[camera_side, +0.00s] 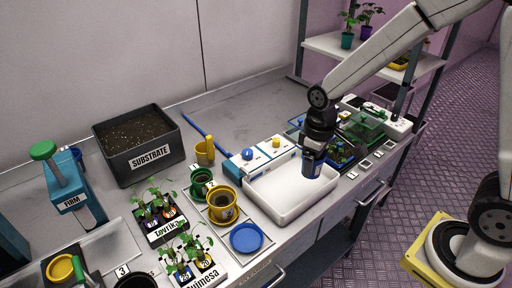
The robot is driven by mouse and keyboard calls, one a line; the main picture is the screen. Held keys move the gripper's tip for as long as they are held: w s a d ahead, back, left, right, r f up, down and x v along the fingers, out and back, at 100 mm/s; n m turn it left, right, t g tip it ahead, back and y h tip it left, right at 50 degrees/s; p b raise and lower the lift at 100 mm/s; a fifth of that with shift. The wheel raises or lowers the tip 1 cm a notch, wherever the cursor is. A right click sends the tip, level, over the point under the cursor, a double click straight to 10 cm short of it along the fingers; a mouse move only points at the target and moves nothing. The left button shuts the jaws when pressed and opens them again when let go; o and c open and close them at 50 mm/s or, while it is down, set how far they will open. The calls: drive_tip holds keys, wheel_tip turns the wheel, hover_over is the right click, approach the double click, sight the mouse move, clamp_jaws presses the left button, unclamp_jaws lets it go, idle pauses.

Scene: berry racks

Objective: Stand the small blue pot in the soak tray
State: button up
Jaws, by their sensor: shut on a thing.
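My gripper (316,150) points down and is shut on the small blue pot (312,167), which looks dark blue and upright. The gripper covers the pot's upper part, so its contents are hidden. The soak tray (262,203) is a white, shallow rectangular basin in the middle of the bench. The pot shows over the tray's right end. I cannot tell from this view whether its base touches the tray floor. The rest of the visible tray floor is bare.
A blue-and-white box with knobs (268,152) stands behind the tray. Left of it are a yellow pot (223,207), a green pot (202,184) and a blue saucer (246,238). Seedling trays (340,152) lie close on the right. The back bench is mostly clear.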

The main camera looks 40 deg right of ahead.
drive_tip(key=shift+w+a+f, duration=0.15)
drive_tip(key=shift+w+f, duration=2.4)
drive_tip(key=shift+f, duration=0.25)
drive_tip(key=shift+w+f, duration=0.25)
drive_tip(key=shift+f, duration=1.6)
drive_tip(key=shift+f, duration=0.1)
drive_tip(key=o, duration=1)
drive_tip(key=shift+o, duration=0.2)
wheel_tip(320, 180, up, 12)
